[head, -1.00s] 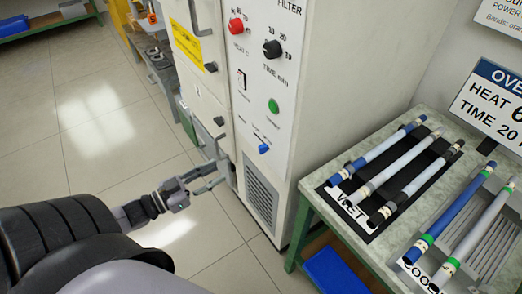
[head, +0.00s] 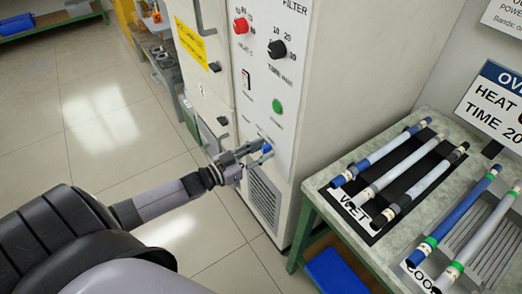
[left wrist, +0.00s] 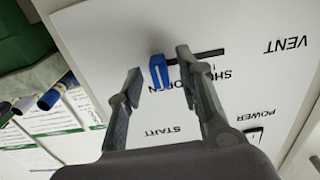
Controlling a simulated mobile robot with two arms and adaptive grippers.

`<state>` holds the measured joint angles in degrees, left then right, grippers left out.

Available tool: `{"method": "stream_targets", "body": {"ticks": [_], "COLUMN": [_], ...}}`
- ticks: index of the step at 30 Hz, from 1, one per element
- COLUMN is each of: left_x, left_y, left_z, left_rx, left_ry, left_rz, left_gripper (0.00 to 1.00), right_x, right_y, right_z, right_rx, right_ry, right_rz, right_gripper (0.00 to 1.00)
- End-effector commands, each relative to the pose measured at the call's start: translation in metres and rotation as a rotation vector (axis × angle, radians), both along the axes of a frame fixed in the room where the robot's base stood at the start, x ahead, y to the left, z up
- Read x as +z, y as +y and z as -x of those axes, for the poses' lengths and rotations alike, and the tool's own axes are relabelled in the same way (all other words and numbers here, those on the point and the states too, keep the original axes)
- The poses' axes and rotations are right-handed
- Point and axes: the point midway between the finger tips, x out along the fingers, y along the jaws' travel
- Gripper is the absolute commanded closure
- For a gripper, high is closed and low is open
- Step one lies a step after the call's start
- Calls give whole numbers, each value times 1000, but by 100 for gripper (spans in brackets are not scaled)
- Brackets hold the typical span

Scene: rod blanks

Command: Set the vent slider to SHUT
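The blue vent slider knob (head: 267,148) is low on the white front panel of the cabinet. In the left wrist view the knob (left wrist: 158,71) stands at the left end of a dark slot, whose lettering is upside down. The SHUT and OPEN words (left wrist: 205,75) are partly covered by a finger. My left gripper (head: 261,153) is at the panel with its fingers open. In the left wrist view the fingertips (left wrist: 158,68) lie on either side of the knob, with a gap visible on the left; contact on the right is unclear. My right gripper is not in view.
Above the slider are a green button (head: 277,106), a black dial (head: 277,50), a red dial (head: 241,26) and a power switch (head: 246,79). A grille (head: 264,198) lies below. A bench (head: 440,122) with several rods stands to the right. Open floor lies left.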

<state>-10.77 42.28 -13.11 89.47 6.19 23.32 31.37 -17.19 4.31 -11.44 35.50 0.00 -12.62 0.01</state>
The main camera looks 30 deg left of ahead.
Motion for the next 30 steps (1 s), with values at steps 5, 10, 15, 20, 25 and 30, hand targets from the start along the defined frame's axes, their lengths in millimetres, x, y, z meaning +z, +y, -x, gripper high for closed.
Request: {"method": "stream_targets", "body": {"ticks": [5, 10, 15, 20, 25, 30], "left_x": [0, 0, 0, 0, 0, 0], "left_y": [-1, -1, -1, -1, -1, -1], "left_z": [-2, -2, -2, -2, -2, -2], "left_rx": [0, 0, 0, 0, -1, -1], "left_ry": [1, 0, 0, 0, 0, 0], "left_rz": [0, 0, 0, 0, 0, 0], "left_gripper": [67, 69, 80, 91, 100, 100], "right_x": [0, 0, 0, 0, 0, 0], "right_y": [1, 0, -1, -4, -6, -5], "right_z": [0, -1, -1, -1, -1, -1], "right_rx": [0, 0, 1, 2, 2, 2], "right_ry": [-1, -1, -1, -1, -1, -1], "right_rz": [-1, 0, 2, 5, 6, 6], "right_gripper": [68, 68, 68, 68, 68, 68]}}
